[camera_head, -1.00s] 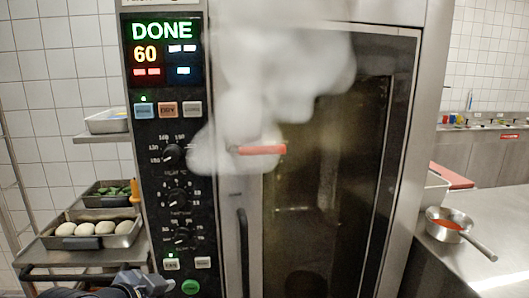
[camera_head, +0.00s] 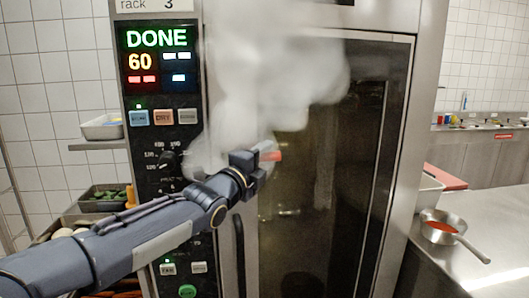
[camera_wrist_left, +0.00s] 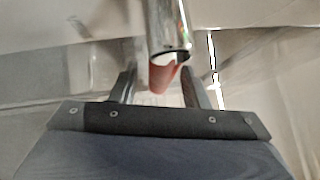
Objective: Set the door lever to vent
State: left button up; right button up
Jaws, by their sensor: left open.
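The oven door (camera_head: 305,190) is closed, and white steam (camera_head: 275,85) hangs in front of its upper part. The red-ended door lever (camera_head: 270,156) sticks out to the right of my left gripper (camera_head: 254,164) in the head view. The gripper's body hides the rest of the lever. In the left wrist view the lever's metal bar and red part (camera_wrist_left: 163,76) lie between the two spread fingers of my left gripper (camera_wrist_left: 165,88). I cannot tell whether either finger touches it. My right gripper is not in view.
The control panel (camera_head: 160,110) left of the door reads DONE and 60. A steel counter (camera_head: 490,220) on the right bears a pan of red sauce (camera_head: 440,227). Trays (camera_head: 105,196) stand on a rack at the left.

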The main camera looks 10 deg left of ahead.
pick_arm(q)
jog(key=shift+w+d, duration=0.15)
jog(key=shift+w, duration=0.15)
grip_shut()
